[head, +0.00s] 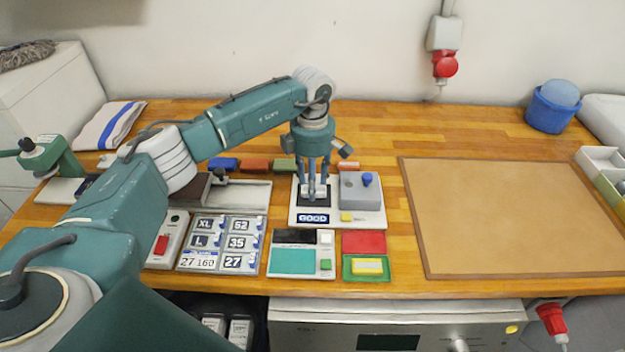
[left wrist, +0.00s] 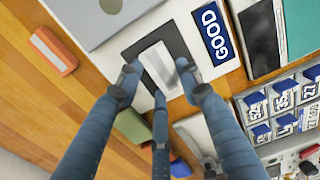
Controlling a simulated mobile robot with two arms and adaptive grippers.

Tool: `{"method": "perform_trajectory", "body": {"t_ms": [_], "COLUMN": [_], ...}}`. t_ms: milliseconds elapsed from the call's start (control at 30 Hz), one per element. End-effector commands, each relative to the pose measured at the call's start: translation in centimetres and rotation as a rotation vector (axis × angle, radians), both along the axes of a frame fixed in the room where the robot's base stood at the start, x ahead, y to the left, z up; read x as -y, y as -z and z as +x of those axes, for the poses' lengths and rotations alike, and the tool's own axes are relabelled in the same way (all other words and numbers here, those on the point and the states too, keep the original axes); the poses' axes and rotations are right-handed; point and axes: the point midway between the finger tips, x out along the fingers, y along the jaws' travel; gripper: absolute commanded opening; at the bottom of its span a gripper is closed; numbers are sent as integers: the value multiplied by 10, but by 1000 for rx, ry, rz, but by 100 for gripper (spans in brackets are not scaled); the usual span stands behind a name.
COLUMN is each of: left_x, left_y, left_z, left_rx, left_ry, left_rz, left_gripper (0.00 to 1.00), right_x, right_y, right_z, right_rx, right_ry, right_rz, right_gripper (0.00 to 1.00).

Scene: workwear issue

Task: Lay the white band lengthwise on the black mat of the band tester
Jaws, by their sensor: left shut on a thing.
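The band tester (head: 367,218) is a pale plate with a grey block, a blue knob and a GOOD sign (left wrist: 212,33). Its black mat (left wrist: 132,52) lies under my left gripper (head: 314,196), which points straight down over it. In the left wrist view the gripper (left wrist: 160,84) is shut on the white band (left wrist: 160,62). The band's edges run roughly in line with the mat's, and dark mat shows around its far end. I cannot tell whether the band touches the mat. The fingers hide part of both. My right gripper is out of view.
Left of the tester are a rack of numbered tags (head: 220,243) and a grey device. In front are a teal-pad device (head: 293,262) and a green tray (head: 348,276) with a yellow block. Coloured blocks (head: 254,165) lie behind. A bare brown board (head: 510,215) lies right.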

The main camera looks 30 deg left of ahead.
Motion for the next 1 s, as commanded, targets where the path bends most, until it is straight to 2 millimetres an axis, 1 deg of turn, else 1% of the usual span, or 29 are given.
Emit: {"method": "perform_trajectory", "body": {"t_ms": [67,233,367,400,467,500,733,833,867,933,1000], "left_x": [0,0,0,0,0,0,0,0,0,0,0], "left_y": [3,3,7,7,6,6,6,1,0,-7,-19], "left_z": [0,0,0,0,0,0,0,0,1,2,2], "left_rx": [0,1,1,1,1,1,1,1,3,5,6], "left_ry": [-1,0,0,0,0,0,0,0,0,1,2], "left_rz": [0,0,0,0,0,0,0,0,-1,-1,-1], "left_gripper": [22,22,22,40,52,55,55,55,55,55,55], "right_x": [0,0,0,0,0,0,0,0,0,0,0], "right_y": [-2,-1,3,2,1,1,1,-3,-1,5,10], "right_z": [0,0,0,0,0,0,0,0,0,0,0], "right_rx": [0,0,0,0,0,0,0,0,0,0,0], "right_ry": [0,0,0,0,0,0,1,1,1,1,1], "right_rz": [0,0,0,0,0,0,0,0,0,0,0], "right_gripper": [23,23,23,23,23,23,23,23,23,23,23]}}
